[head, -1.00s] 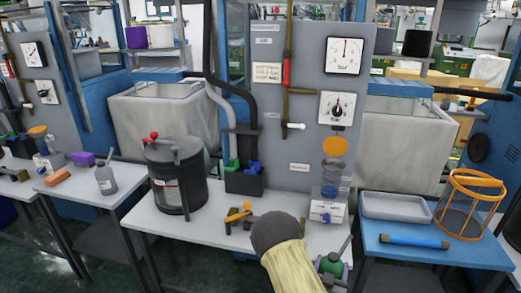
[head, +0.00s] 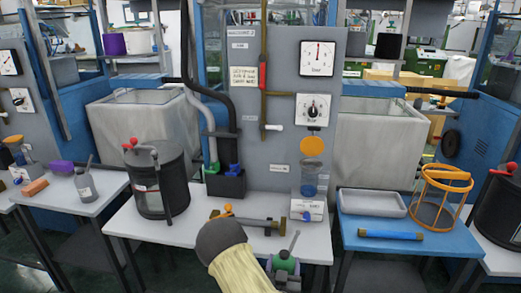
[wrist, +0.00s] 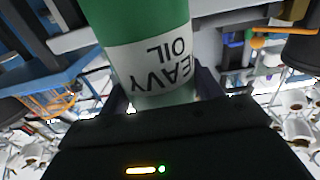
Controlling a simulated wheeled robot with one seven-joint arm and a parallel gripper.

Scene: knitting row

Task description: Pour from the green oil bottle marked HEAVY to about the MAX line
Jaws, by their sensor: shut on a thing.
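My gripper (head: 284,270) is shut on the green oil bottle (head: 285,263), low at the front of the middle bench in the head view. The bottle's grey spout points up, tilted slightly right. In the wrist view the bottle (wrist: 145,22) fills the top middle, with a white label reading HEAVY OIL upside down between the fingers. An orange disc (head: 312,146) is above the cup. I cannot make out a MAX line.
A brass-and-grey fitting with an orange handle (head: 245,220) lies on the bench behind my arm. A black drum (head: 158,182) stands left. A blue table (head: 350,228) at right holds a grey tray (head: 371,203), blue roll (head: 391,235) and orange cage (head: 441,195).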

